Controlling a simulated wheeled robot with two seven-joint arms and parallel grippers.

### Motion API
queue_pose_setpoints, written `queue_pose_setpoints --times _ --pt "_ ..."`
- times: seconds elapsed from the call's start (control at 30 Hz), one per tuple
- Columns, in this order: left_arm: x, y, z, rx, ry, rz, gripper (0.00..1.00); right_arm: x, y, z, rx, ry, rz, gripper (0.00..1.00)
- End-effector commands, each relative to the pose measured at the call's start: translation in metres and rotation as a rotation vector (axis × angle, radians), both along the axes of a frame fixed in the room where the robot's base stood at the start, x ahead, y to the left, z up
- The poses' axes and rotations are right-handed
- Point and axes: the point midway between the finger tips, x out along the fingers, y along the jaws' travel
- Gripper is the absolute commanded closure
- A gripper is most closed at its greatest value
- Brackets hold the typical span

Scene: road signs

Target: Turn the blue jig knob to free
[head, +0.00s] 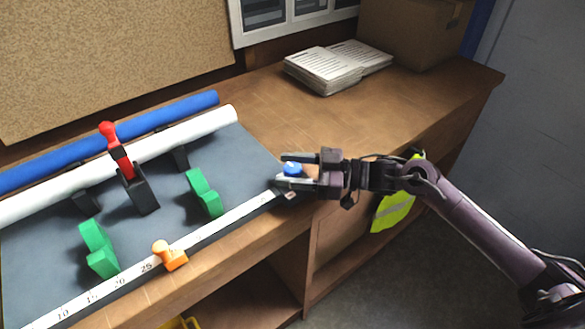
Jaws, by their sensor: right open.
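The blue knob (292,169) sits at the right end of the dark grey jig board (235,165), near its front corner. My right gripper (284,169) comes in from the right, its two fingers apart, one on the far side and one on the near side of the knob. The fingers look open around the knob; I cannot tell whether they touch it. The knob's base and any markings around it are partly hidden by the near finger. My left gripper is not in view.
A red-handled clamp (118,150), green blocks (204,193), and an orange stop (169,256) on the white ruler (215,232) stand on the jig. White (130,158) and blue (110,140) rolls lie behind. Paper stacks (325,70) and a cardboard box (410,32) stand farther back; the bench between is clear.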

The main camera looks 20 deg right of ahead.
Motion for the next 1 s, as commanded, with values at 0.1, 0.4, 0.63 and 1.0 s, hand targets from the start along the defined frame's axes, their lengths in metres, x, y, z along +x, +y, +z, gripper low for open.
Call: queue_pose_setpoints --times 0.1,0.4,0.63,1.0 --pt "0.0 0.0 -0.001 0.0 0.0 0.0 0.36 -0.001 -0.002 -0.001 -0.001 0.001 0.0 0.46" --pt "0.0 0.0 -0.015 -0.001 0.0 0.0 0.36 -0.019 -0.041 -0.005 -0.003 0.003 -0.001 0.46" --pt "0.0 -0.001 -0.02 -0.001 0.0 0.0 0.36 -0.03 -0.067 -0.002 -0.001 0.002 0.0 0.46" --pt "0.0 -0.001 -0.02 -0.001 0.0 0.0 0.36 -0.032 -0.071 0.0 0.0 0.0 0.001 0.46"
